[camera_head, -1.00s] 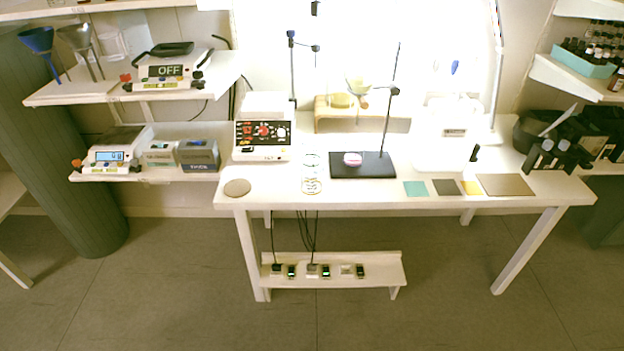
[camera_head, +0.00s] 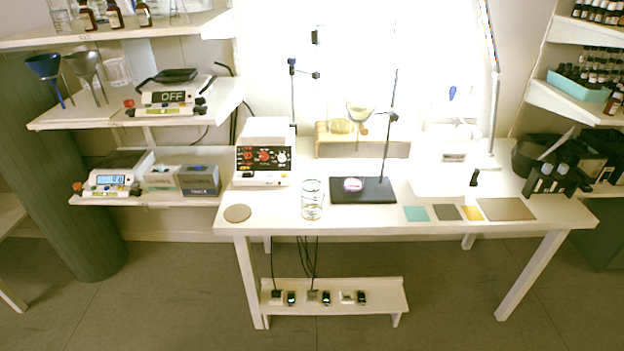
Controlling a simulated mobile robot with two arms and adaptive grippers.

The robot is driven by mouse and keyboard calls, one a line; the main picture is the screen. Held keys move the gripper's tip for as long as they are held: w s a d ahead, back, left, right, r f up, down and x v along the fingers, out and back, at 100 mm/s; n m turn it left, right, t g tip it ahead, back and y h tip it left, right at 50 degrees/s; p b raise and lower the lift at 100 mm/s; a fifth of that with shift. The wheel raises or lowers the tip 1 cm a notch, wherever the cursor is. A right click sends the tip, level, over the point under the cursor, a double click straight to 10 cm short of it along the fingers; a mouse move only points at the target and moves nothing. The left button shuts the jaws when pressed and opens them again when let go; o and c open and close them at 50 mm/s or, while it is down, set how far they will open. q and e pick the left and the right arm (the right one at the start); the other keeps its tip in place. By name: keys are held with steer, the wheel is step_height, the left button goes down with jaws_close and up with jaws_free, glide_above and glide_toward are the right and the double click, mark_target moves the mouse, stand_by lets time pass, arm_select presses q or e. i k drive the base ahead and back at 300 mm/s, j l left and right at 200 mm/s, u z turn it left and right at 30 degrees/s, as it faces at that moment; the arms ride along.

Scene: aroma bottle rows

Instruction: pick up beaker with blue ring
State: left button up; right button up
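A tall clear glass beaker (camera_head: 312,199) stands upright on the white table, left of the black stand base. Faint rings run around it, but I cannot tell whether one is blue. Another clear vessel (camera_head: 118,71) stands on the left middle shelf behind the funnels. More clear glassware (camera_head: 62,16) stands on the top left shelf, cut by the frame edge. I cannot make out a blue ring on any of these. Neither of my grippers is in view.
The white table (camera_head: 400,218) holds a stand with a black base (camera_head: 375,195), a control box (camera_head: 264,158) and a cork disc (camera_head: 237,213). Coloured squares (camera_head: 416,213) lie at the front right. Scales and bottles fill the side shelves. The floor in front is clear.

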mark_target(354, 177)
steer(key=i+l, duration=0.9)
steer(key=l, duration=0.25)
